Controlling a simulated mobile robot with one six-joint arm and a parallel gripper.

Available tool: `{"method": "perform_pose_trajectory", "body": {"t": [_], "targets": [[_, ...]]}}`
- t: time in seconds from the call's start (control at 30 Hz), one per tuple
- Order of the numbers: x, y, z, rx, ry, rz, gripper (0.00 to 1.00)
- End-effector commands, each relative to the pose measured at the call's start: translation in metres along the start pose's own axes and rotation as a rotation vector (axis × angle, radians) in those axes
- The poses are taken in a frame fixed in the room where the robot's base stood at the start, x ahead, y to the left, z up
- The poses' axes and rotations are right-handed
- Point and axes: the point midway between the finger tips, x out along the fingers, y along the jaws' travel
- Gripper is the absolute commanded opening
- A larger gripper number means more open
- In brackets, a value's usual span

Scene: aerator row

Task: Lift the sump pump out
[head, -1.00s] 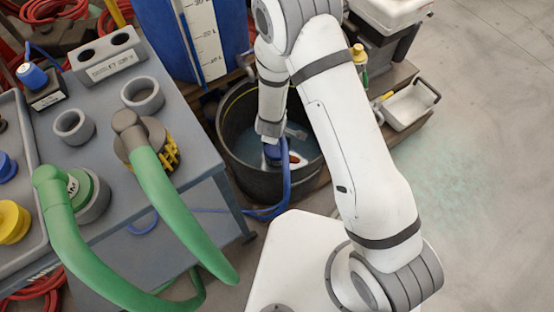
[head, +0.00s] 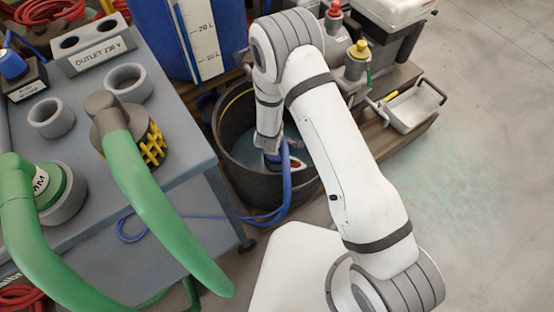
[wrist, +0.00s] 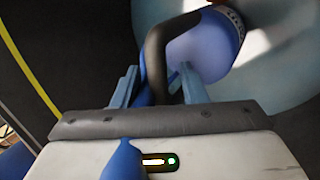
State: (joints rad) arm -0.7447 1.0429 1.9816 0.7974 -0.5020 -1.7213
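The sump pump (wrist: 205,50) has a rounded blue body and a black arched handle (wrist: 155,60) in the wrist view. In the head view a blue part of it (head: 273,161) shows inside the black tub (head: 262,192), with water around it. My gripper (wrist: 158,85) reaches down into the tub. Its two fingers stand apart, one on each side of the handle, with a gap visible beside it. In the head view the fingertips are hidden by my wrist. A blue hose or cable (head: 287,190) runs from the pump over the tub's rim to the floor.
A grey bench (head: 190,150) with green hoses (head: 165,205) and an outlet block (head: 95,45) stands left of the tub. A blue tank with a litre scale (head: 205,35) is behind. The right floor is clear.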

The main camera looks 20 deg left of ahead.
Motion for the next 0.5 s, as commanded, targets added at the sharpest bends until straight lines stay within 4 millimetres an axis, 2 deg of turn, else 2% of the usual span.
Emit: {"method": "perform_pose_trajectory", "body": {"t": [0.17,0.5], "targets": [[-0.0013,0.0005,-0.0003,-0.001,0.001,0.0,0.37],[-0.0016,0.0002,-0.0006,-0.001,0.001,0.0,0.1]]}}
